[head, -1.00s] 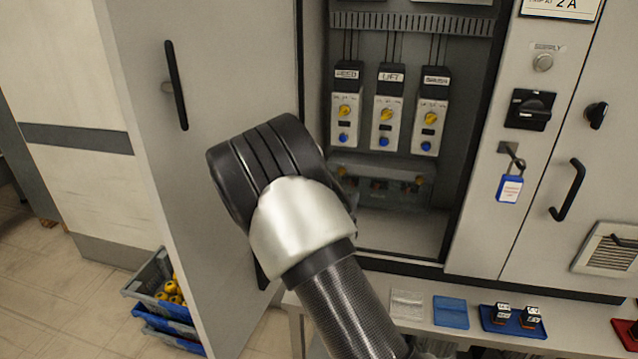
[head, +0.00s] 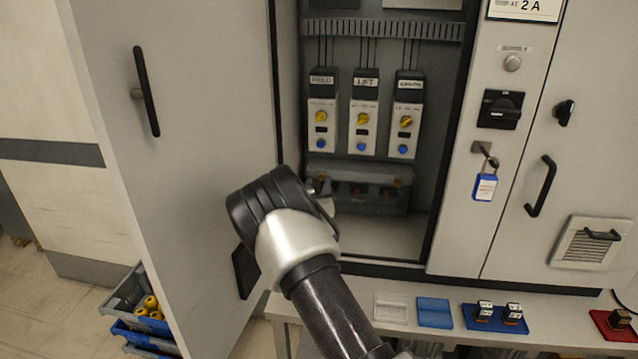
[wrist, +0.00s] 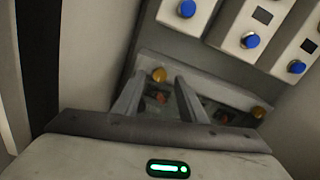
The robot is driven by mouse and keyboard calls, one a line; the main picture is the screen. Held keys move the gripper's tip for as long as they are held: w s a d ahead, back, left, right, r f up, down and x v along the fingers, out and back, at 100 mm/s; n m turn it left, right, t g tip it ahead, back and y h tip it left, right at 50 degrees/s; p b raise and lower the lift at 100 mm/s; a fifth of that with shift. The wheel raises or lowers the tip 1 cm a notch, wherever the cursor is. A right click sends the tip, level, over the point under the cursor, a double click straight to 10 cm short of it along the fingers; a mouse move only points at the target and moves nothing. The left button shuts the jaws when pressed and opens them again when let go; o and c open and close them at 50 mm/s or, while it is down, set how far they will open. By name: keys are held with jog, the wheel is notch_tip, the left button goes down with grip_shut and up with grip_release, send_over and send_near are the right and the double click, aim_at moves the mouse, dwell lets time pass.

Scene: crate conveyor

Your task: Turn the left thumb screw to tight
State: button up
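A low grey cover (head: 355,172) lies at the bottom of the open cabinet. In the wrist view its left thumb screw (wrist: 159,75) is a small brass-yellow knob at the upper left corner. The right thumb screw (wrist: 259,112) is at the other end; it also shows in the head view (head: 398,182). My gripper (wrist: 161,83) is open, its two fingers pointing at the cover's left end. The left screw appears between and just beyond the fingertips; contact cannot be told.
Several modules with yellow knobs and blue buttons, one a LIFT module (head: 363,115), stand above the cover. The open cabinet door (head: 190,130) is close on the left. A shelf below holds a blue tray (head: 468,318). A blue padlock (head: 485,187) hangs at right.

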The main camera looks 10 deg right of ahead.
aim_at(321, 177)
jog(key=shift+x, duration=1.15)
grip_shut()
